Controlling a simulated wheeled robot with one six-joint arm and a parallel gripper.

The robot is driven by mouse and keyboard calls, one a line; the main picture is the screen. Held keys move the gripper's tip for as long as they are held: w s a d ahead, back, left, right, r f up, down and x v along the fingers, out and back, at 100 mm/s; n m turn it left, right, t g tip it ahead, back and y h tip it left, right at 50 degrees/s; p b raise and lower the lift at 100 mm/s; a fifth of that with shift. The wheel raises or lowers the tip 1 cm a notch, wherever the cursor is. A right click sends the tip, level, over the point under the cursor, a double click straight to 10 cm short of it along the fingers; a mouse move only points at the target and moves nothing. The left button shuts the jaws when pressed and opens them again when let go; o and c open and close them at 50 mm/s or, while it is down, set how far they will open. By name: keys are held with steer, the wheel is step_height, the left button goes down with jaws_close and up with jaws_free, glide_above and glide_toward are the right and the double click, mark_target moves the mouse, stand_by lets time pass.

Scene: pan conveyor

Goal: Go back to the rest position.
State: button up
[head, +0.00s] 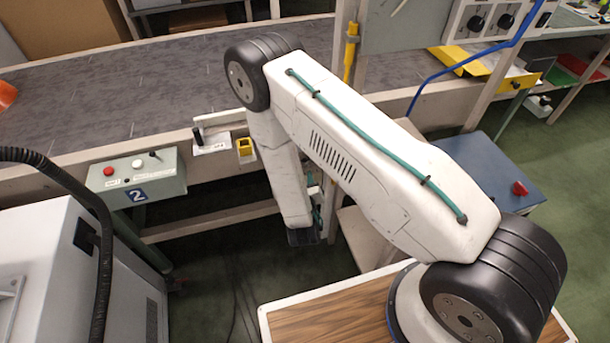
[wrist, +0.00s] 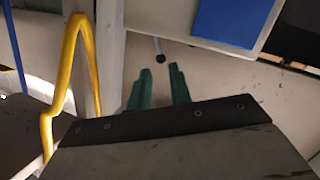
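My gripper (wrist: 160,72) shows in the wrist view as two green fingers standing apart with a gap and nothing between them. It points toward a pale beige surface and a small dark round knob (wrist: 160,57) just beyond the fingertips. In the head view my white arm is bent: the upper link rises to the left toward the conveyor (head: 150,85), and the forearm hangs down in front of the conveyor's near side. The gripper is mostly hidden there, with only bits of green near the lower end of the forearm.
A control box (head: 135,172) marked 2 and a white machine (head: 50,265) with a black hose stand at left. A blue-topped cabinet (head: 490,165) with a red knob is at right. In the wrist view a bent yellow bar (wrist: 69,65) is close at left. Green floor is open at right.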

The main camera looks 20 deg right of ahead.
stand_by(0.4)
steer(key=s+a+f+g+y, duration=0.35)
steer(key=s+f+g, duration=0.3)
steer(key=g, duration=0.35)
steer(key=s+r+g+y, duration=0.1)
steer(key=s+r+g, duration=0.3)
steer(key=r, duration=1)
steer(key=s+r+g+y, duration=0.1)
steer(key=s+r+g, duration=0.35)
steer(key=r, duration=0.95)
steer(key=s+d+r+t, duration=0.1)
steer(key=s+d+r, duration=0.3)
steer(key=r, duration=0.4)
steer(key=s+d+r+m+t, duration=0.1)
steer(key=s+d+r+t, duration=0.1)
steer(key=s+d+r, duration=0.2)
steer(key=s+d+r+t, duration=0.2)
steer(key=s+d+r, duration=0.2)
steer(key=s+r, duration=0.4)
step_height(320, 180, up, 4)
steer(key=shift+r+h, duration=0.1)
steer(key=shift+h, duration=0.25)
